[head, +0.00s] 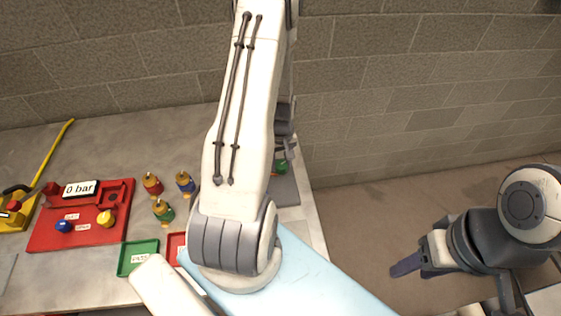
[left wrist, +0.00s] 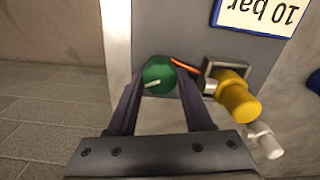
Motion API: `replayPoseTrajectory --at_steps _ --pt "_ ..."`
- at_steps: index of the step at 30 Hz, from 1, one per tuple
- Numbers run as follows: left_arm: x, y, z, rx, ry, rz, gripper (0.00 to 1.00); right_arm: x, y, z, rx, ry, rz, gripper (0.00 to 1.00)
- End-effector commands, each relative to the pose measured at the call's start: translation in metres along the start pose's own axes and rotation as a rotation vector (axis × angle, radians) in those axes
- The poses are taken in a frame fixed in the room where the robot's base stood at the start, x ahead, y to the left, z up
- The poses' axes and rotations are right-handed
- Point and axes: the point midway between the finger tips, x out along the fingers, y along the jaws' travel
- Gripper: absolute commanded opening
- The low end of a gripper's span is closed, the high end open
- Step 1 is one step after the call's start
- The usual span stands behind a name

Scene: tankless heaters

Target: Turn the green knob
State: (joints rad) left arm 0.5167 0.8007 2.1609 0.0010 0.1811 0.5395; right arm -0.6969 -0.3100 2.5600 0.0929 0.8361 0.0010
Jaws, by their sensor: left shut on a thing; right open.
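The green knob (left wrist: 158,76) is round with a white pointer mark and sits on a grey panel (left wrist: 185,25) in the left wrist view. My left gripper (left wrist: 160,84) is shut on it, with one dark finger on each side. In the head view a bit of the green knob (head: 281,167) shows below my left gripper (head: 285,148), and my left arm hides much of that area. My right gripper (head: 405,265) is open and empty, out over the floor at the right.
In the left wrist view, a yellow fitting (left wrist: 237,97) and a "10 bar" sign (left wrist: 262,12) are close to the knob. The head view shows a red board (head: 100,236), several coloured valves (head: 163,210), a green tray (head: 124,270) and a brick wall behind.

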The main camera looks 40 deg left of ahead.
Motion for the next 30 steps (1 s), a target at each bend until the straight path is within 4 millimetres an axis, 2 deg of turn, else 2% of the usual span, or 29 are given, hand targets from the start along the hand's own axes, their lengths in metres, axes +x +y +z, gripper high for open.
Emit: replayPoseTrajectory --at_steps 8,30 --pt "0.000 0.002 -0.001 0.167 0.004 0.002 0.00 0.005 0.000 0.000 0.001 0.000 0.000 0.50" --pt "-0.001 0.003 -0.001 0.829 0.007 0.001 0.00 0.018 0.001 0.001 0.002 0.000 0.000 0.50"
